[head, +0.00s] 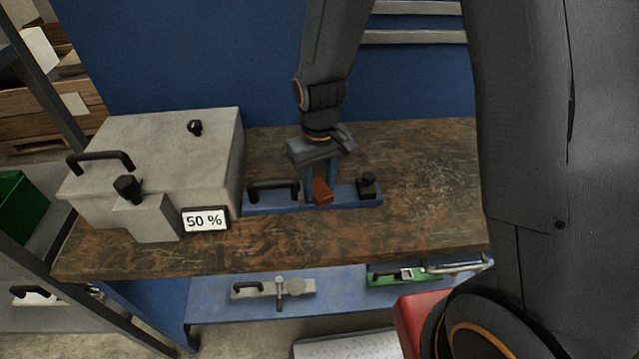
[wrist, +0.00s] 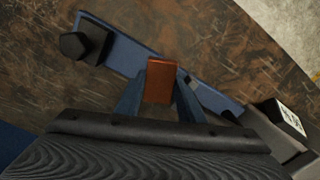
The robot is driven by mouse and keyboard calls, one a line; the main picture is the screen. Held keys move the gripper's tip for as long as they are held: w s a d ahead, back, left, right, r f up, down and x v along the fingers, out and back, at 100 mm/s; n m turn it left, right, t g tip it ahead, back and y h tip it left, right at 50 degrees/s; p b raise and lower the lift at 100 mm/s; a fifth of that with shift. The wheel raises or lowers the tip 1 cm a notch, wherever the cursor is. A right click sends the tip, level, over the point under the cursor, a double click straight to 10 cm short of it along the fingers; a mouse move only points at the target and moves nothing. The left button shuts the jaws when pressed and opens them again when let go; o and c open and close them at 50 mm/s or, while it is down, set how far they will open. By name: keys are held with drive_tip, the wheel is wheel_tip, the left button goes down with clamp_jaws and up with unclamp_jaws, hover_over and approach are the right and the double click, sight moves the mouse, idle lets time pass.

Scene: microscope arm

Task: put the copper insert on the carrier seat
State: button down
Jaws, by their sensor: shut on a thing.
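The copper insert (head: 322,191) is a small reddish-brown block. My gripper (head: 317,187) is shut on it above the blue carrier (head: 290,205). The carrier lies on the workbench, with a black handle at its left and a black knob at its right in the head view. In the wrist view the insert (wrist: 160,80) sits between my gripper's two fingers (wrist: 158,95), in front of the blue carrier (wrist: 122,45). The seat is hidden behind the insert and fingers. I cannot tell whether the insert touches the carrier.
The bench right of the carrier is clear. A lower blue shelf (head: 220,305) holds a grey handled part (head: 272,289) and a green one (head: 395,274).

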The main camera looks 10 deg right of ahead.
sight(320, 189)
drive_tip(key=c, duration=1.5)
unclamp_jaws()
drive_tip(key=shift+o, duration=0.2)
wheel_tip(320, 189, up, 12)
drive_tip(key=b, duration=0.3)
drive_tip(key=s+d+f+m, duration=0.1)
drive_tip(key=s+d+m, duration=0.1)
drive_tip(key=d, duration=0.4)
drive_tip(key=s+d+f+m+t, duration=0.1)
drive_tip(key=s+d+f+m, duration=0.1)
drive_tip(key=s+d, duration=0.3)
drive_tip(key=shift+s+d+f, duration=0.25)
drive_tip(key=shift+d+f, duration=0.05)
drive_tip(key=shift+d, duration=0.55)
